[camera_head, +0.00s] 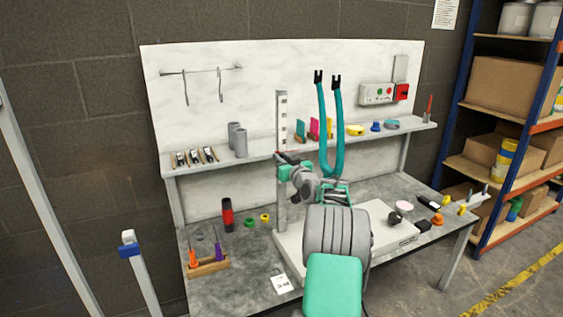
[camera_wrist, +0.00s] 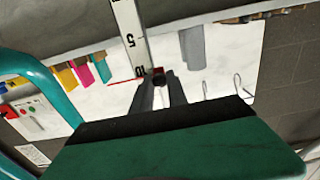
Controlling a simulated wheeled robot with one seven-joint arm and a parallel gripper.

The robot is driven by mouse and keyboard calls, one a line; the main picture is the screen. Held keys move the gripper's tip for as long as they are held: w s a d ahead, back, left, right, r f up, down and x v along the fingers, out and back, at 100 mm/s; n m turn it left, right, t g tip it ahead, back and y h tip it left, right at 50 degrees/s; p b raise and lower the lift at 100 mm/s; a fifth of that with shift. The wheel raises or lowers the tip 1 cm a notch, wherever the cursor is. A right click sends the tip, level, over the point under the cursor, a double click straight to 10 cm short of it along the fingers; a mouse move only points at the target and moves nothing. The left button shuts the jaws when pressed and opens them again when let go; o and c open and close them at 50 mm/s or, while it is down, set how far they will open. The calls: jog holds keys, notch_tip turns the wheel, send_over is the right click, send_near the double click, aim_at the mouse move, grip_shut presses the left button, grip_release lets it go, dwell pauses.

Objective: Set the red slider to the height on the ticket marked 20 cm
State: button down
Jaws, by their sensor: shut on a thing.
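The upright scale post (camera_head: 282,110) stands at the back of the workbench, in front of the shelf. The wrist view, upside down, shows its pale scale (camera_wrist: 126,17) with the marks 5 and 10. The red slider (camera_wrist: 158,76) is between my fingertips, close to the 10 mark. My gripper (camera_head: 285,166) is shut on it at the post, around shelf height; my fingers also show in the wrist view (camera_wrist: 158,90). Most of the slider is hidden by my fingers. A white ticket (camera_head: 281,284) lies near the bench's front edge; its print is too small to read.
A teal two-pronged part (camera_head: 330,120) rises just right of the post. A tool holder (camera_head: 208,266) and a red-and-black cylinder (camera_head: 228,215) stand on the bench at left.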

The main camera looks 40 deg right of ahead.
notch_tip(320, 180, up, 9)
jog(key=shift+r, duration=0.1)
jog(key=c, duration=1.3)
grip_release()
jog(key=b, duration=0.2)
send_near(282, 134)
jog(key=s+a+r, duration=0.1)
jog(key=a+r, duration=0.1)
jog(key=shift+s+a+r, duration=0.1)
jog(key=shift+s+a, duration=0.3)
